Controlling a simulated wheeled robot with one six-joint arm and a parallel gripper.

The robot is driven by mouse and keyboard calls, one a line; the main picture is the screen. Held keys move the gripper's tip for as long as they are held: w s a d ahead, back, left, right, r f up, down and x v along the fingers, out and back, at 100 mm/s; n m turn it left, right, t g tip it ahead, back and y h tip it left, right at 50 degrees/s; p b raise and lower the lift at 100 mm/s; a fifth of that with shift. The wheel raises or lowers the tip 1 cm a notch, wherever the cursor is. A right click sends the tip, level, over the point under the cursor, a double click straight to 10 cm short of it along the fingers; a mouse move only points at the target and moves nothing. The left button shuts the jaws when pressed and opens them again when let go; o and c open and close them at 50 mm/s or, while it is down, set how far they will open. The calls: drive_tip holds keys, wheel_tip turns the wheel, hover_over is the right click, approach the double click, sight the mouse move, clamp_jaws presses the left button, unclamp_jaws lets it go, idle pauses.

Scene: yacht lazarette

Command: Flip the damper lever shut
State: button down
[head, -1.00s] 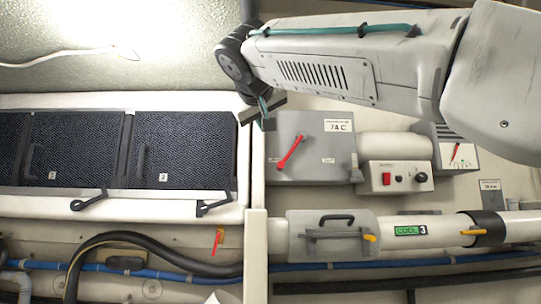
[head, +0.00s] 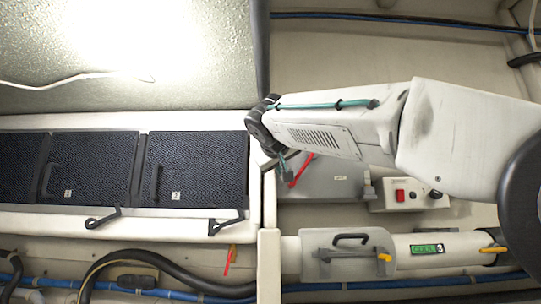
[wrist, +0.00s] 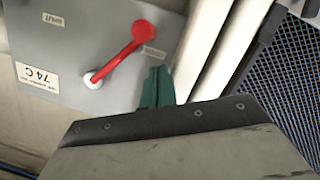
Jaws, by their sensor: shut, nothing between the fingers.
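The red lever (head: 302,169) sits on a grey box (head: 330,188), partly behind my arm in the head view. The wrist view shows the lever (wrist: 120,52) whole, with a pale pivot and a round red knob. Its knob end is beside one small label (wrist: 153,51), away from the other label (wrist: 52,19); their lettering is too small to read surely. My gripper (head: 283,166) has green fingers and is just left of the lever in the head view. In the wrist view its fingers (wrist: 156,88) are shut and empty, apart from the lever, near its knob side.
A raised pale divider (head: 269,255) and dark-meshed panels (head: 195,168) are left of the box. A control unit with a red button (head: 400,196) is at right. Below runs a white duct (head: 440,247) with a yellow-tipped latch (head: 384,257).

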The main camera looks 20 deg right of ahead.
drive_tip(key=shift+s+d+f, duration=0.25)
drive_tip(key=shift+d+f, duration=0.4)
drive_tip(key=shift+f, duration=0.3)
